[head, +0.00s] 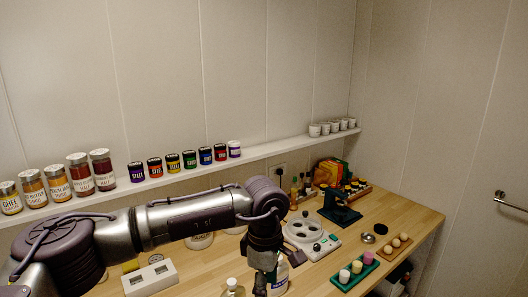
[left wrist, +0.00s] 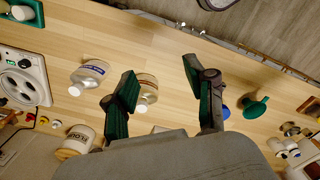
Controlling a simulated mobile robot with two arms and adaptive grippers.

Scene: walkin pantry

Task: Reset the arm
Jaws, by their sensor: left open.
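My left arm reaches in from the left across the head view, over the wooden counter (head: 385,212). Its gripper (head: 262,282) points down at the bottom edge of the head view, where its fingertips are hard to make out. In the left wrist view the left gripper (left wrist: 166,96) has its two green-padded fingers wide apart with nothing held. A clear bottle (left wrist: 146,98) shows partly behind one finger; I cannot tell how far below it is. My right gripper is in neither view.
Another bottle (left wrist: 89,73), a flour jar (left wrist: 78,138) and a white device with round wells (head: 309,238) stand on the counter. A green tray (head: 354,274) and an egg holder (head: 394,246) are at the right. A wall shelf (head: 260,152) carries several jars behind the arm.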

